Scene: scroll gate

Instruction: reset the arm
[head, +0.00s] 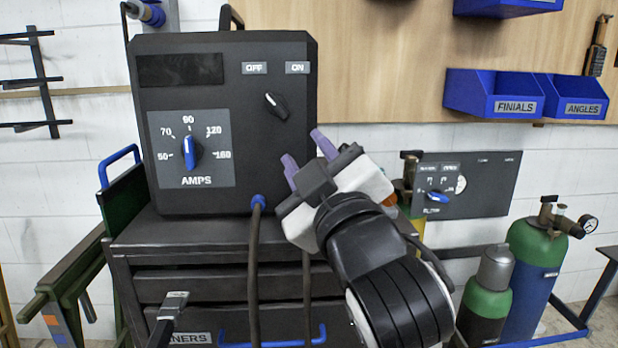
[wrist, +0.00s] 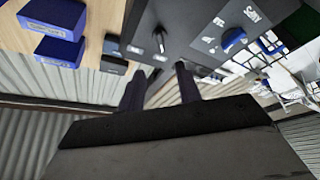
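My gripper (head: 305,158) is raised in front of the right edge of a dark welding machine in the head view. Its two purple fingers stand apart with nothing between them. The fingers also show in the wrist view (wrist: 160,85), open, with the machine's front panel beyond them. The welding machine (head: 232,120) has a blue AMPS knob (head: 189,152) with its pointer near 90. Its black OFF/ON switch (head: 276,105) is tilted, the pointer toward the upper left, on the OFF side. I cannot tell whether the fingertips touch the machine.
The machine stands on a dark drawer cabinet (head: 200,256) with a blue handle. Cables hang in front. A second panel with a blue knob (head: 470,186) is at right. Gas cylinders (head: 532,262) stand at lower right. Blue bins (head: 492,95) hang on the wooden board.

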